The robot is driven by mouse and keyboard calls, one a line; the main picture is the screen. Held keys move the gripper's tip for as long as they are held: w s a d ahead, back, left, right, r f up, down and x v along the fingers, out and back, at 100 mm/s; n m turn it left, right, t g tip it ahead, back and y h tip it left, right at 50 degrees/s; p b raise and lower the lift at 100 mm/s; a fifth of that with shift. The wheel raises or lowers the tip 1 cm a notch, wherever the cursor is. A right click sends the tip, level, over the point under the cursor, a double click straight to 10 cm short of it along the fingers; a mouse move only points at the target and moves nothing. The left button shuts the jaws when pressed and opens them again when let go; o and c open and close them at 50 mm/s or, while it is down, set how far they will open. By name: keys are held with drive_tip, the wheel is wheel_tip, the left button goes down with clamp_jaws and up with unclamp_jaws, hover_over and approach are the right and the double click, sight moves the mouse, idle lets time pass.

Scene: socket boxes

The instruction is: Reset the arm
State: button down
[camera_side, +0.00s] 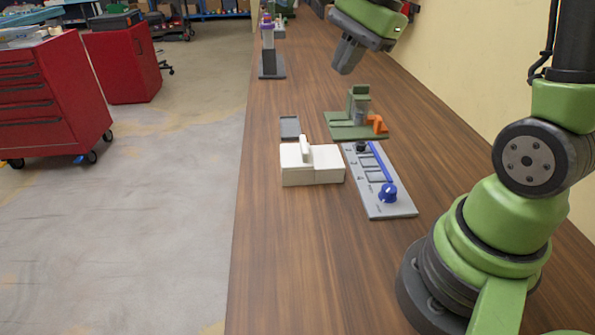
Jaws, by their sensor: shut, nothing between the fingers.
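My gripper (348,56) hangs at the top of the view, above the far part of the wooden bench. Its fingers are shut with nothing held. It is in the air, apart from everything on the bench. Below it stands a green fixture (358,130) with an upright block, a grey cylinder and an orange piece. Nearer is a grey panel (392,212) with a blue knob (388,193), a black knob and marked squares. A white box (318,172) with a raised handle-like part sits left of the panel.
A small dark grey plate (290,127) lies behind the white box. The wall runs along the right. The near bench is clear.

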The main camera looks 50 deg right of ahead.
drive_tip(key=s+a+r+n+t, duration=0.3)
drive_tip(key=s+a+r+n, duration=0.2)
drive_tip(key=s+a+n, duration=0.5)
drive_tip(key=s+n, duration=0.3)
drive_tip(key=n, duration=0.1)
drive_tip(key=shift+s+n, duration=0.25)
drive_tip(key=shift+n, duration=0.15)
drive_tip(key=shift+a+r, duration=0.1)
